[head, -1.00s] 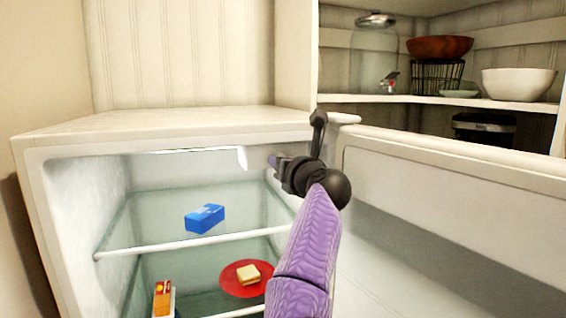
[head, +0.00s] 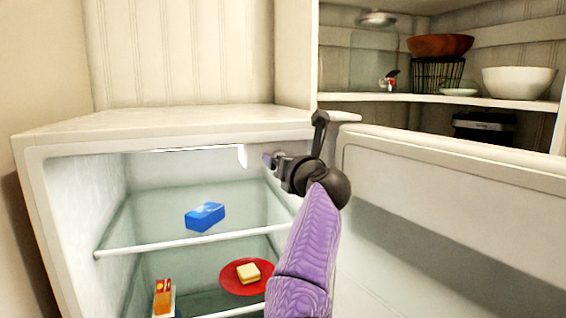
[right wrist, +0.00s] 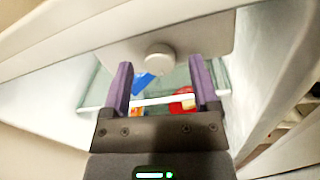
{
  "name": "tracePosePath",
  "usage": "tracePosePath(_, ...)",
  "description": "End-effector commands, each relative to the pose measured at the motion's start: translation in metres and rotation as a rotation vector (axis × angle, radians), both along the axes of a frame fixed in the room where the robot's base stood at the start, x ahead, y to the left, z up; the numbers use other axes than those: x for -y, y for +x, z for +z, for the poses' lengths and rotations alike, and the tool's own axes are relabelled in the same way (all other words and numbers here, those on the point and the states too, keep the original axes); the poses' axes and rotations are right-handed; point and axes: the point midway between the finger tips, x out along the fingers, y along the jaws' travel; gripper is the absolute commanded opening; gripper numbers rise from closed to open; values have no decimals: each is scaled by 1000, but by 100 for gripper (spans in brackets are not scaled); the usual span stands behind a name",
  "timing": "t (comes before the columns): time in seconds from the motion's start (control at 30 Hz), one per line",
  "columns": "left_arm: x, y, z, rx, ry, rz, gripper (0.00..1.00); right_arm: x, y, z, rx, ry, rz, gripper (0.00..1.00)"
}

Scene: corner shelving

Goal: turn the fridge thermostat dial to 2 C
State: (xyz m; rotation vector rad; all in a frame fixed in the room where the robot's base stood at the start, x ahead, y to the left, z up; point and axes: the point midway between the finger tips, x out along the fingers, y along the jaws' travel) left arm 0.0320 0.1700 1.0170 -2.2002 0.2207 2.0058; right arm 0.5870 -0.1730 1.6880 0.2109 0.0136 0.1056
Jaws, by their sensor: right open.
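The thermostat dial (right wrist: 159,58) is a round, pale knob on a light panel in the right wrist view. Its markings cannot be read. The white housing (head: 243,156) shows under the fridge's ceiling in the head view, at its right side. My right gripper (head: 268,160) is at the fridge opening, close to that housing. In the right wrist view, the purple fingers of the right gripper (right wrist: 160,66) are open, one on each side of the dial in the picture, with gaps to it. Whether they reach its depth is unclear. My left gripper is not in view.
The fridge (head: 75,146) stands open, its door (head: 450,185) swung to the right. Inside are a blue box (head: 205,216), a red plate (head: 238,284) with a sandwich (head: 248,273), and an orange carton (head: 163,297). Shelves with bowls stand at the back right.

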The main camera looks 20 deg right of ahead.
Motion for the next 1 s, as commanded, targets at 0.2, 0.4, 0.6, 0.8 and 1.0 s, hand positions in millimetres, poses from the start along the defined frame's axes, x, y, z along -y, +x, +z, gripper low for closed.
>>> tracePosePath(0.2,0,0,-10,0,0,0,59,4,-9,-3,3,-5,-7,77)
tracePosePath(0.4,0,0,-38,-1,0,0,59,5,-45,-5,6,-1,-3,77)
tracePosePath(0.6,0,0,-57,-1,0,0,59,9,-82,-4,5,-1,-3,77)
tracePosePath(0.8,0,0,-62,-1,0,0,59,10,-98,-1,1,-1,0,77)
tracePosePath(1.0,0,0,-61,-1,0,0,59,10,-99,0,0,0,0,77)
